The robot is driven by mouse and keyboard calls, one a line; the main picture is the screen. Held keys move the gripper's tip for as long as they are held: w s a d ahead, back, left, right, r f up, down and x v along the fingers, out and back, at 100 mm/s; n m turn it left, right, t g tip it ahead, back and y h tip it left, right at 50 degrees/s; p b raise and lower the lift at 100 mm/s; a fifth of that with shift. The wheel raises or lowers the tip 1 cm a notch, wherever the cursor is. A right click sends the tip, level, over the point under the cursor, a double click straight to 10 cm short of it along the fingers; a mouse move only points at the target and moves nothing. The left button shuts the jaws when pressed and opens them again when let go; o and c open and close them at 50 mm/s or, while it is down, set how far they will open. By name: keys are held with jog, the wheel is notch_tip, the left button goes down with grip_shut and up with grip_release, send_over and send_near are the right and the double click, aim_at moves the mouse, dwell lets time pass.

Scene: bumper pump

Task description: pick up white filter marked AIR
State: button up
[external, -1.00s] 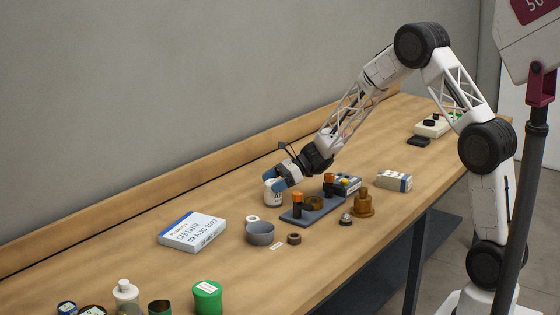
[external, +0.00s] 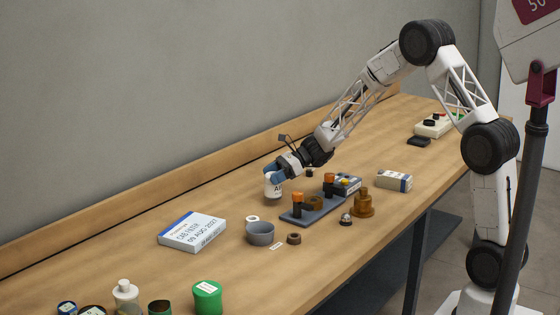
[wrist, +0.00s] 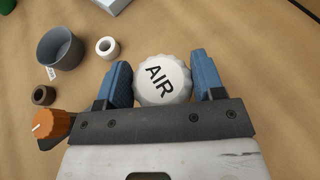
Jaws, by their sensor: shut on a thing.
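The white filter marked AIR (wrist: 160,82) sits between the two blue fingers of my gripper (wrist: 160,85) in the wrist view, its lettered ribbed end facing the camera. In the external view the white filter (external: 272,187) shows below my gripper (external: 275,174), with part of its lettering visible and its top hidden by the fingers. My gripper is shut on it. The filter looks upright; I cannot tell whether its bottom is clear of the table.
A blue-grey plate (external: 300,216) with orange-topped posts stands just right of the filter. A grey cup (external: 260,234), a white ring (external: 252,219) and a brown ring (external: 294,238) lie in front. A cab filter box (external: 192,232) lies left. Bare table lies between box and gripper.

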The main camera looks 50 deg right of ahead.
notch_tip(320, 180, up, 7)
jog(key=shift+r, duration=0.15)
